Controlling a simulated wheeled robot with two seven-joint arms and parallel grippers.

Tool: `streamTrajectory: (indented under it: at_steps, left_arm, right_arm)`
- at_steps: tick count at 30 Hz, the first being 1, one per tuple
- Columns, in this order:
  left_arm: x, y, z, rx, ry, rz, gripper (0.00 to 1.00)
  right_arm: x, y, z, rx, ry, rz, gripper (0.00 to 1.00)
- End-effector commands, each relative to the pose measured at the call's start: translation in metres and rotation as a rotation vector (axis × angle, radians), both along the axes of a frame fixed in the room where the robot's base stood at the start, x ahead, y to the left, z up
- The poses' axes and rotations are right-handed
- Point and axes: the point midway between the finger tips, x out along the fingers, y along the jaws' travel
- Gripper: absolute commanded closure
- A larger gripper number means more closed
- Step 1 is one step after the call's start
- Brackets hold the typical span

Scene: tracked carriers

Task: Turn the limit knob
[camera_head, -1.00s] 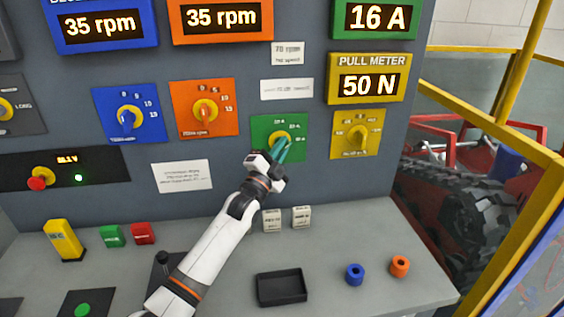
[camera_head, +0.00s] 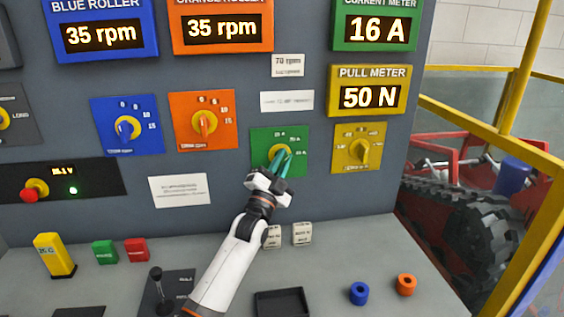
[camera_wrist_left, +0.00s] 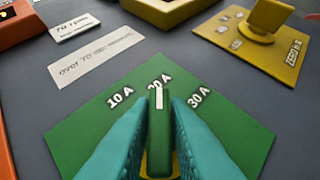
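The limit knob is a green grip bar with a white line, seen in the left wrist view (camera_wrist_left: 160,140). It sits on a green plate (camera_head: 262,136) marked 10 A, 20 A and 30 A. Its white line points up at 20 A. My left gripper (camera_head: 281,161) has its teal fingers on both sides of the bar, close against it, and looks shut on it. In the head view the fingers hide most of the knob, and a yellow base shows beside them. The current meter (camera_head: 376,30) reads 16 A. My right gripper is not in view.
A yellow knob plate (camera_head: 347,163) is right of the green one, an orange one (camera_head: 190,142) left, then a blue one (camera_head: 108,135). The desk below holds a black tray (camera_head: 261,300), a joystick (camera_head: 157,283) and blue and orange rings (camera_head: 405,285).

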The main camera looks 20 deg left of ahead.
Motion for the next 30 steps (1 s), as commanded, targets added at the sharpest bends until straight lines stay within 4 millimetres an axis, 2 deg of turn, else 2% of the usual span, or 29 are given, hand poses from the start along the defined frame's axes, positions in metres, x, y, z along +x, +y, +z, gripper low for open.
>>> streamTrajectory:
  at_steps: [1, 3, 14, 17, 24, 30]
  left_arm:
    - [0.000, 0.000, 0.000, 0.000, 0.001, 0.001, 0.76]
    - [0.000, 0.000, 0.000, 0.000, 0.000, 0.000, 0.67]
    - [-0.005, 0.001, -0.004, 0.001, 0.001, 0.000, 0.67]
    - [-0.017, 0.003, -0.013, 0.001, 0.001, 0.000, 0.67]
    - [-0.061, 0.011, -0.039, 0.002, 0.002, 0.001, 0.67]
    - [-0.090, 0.016, -0.055, 0.000, 0.001, 0.000, 0.67]
  right_arm:
    - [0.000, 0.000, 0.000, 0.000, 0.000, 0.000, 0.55]
    - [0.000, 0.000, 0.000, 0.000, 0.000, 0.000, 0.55]
    - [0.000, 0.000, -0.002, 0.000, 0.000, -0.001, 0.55]
    - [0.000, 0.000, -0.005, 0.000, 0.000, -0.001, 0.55]
    - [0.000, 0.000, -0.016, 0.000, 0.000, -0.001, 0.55]
    - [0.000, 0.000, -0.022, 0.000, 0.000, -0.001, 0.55]
